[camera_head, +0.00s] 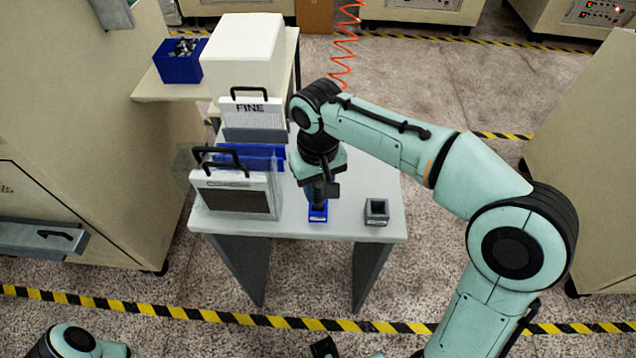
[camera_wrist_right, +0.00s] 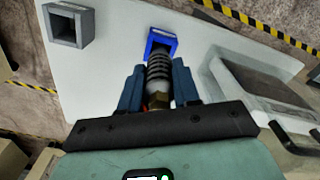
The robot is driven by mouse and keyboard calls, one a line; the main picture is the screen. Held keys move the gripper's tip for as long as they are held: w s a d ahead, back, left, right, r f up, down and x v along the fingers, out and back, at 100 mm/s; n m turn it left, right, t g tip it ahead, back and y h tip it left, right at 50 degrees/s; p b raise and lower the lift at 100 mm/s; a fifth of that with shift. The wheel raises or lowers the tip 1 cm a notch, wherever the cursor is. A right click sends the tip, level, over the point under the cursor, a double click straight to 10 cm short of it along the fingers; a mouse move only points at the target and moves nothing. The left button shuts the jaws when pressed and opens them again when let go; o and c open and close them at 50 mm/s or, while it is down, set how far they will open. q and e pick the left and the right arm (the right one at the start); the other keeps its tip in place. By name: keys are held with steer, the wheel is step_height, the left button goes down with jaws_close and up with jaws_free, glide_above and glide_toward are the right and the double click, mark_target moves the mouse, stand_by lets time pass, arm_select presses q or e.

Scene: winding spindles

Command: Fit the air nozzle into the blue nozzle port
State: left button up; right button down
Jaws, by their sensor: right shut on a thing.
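The air nozzle (camera_wrist_right: 159,75), a dark ribbed cylinder with a brass-coloured base, is between the fingers of my right gripper (camera_wrist_right: 157,88). In the head view my right gripper (camera_head: 318,191) points down at the blue nozzle port (camera_head: 318,215) and hides the nozzle. The blue port also shows in the wrist view (camera_wrist_right: 164,34), a square block on the table. The nozzle's far end overlaps the port opening there; I cannot tell how deep it sits, if at all. Only a piece of my left arm shows at the bottom left.
A grey square port (camera_head: 377,210) stands right of the blue one on the white table (camera_head: 350,180). Cases with black handles (camera_head: 235,194) stand to the left, one labelled FINE (camera_head: 252,112). A blue bin (camera_head: 180,65) is on a side shelf. An orange coiled hose (camera_head: 344,45) hangs behind.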

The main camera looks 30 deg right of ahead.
arm_select(q)
steer(key=shift+s+f+b, duration=0.15)
steer(key=shift+f+b, duration=0.35)
arm_select(e)
steer(key=shift+f, duration=0.75)
steer(key=c, duration=0.7)
jaws_free()
steer(key=shift+c, duration=0.2)
steer(key=shift+r, duration=0.1)
step_height(320, 180, up, 13)
steer(key=p, duration=0.3)
steer(key=shift+r, duration=0.15)
arm_select(q)
steer(key=r, duration=0.1)
steer(key=w+r, duration=0.1)
steer(key=r, duration=0.1)
steer(key=shift+w+r, duration=0.2)
steer(key=shift+r, duration=0.1)
steer(key=shift+s, duration=0.1)
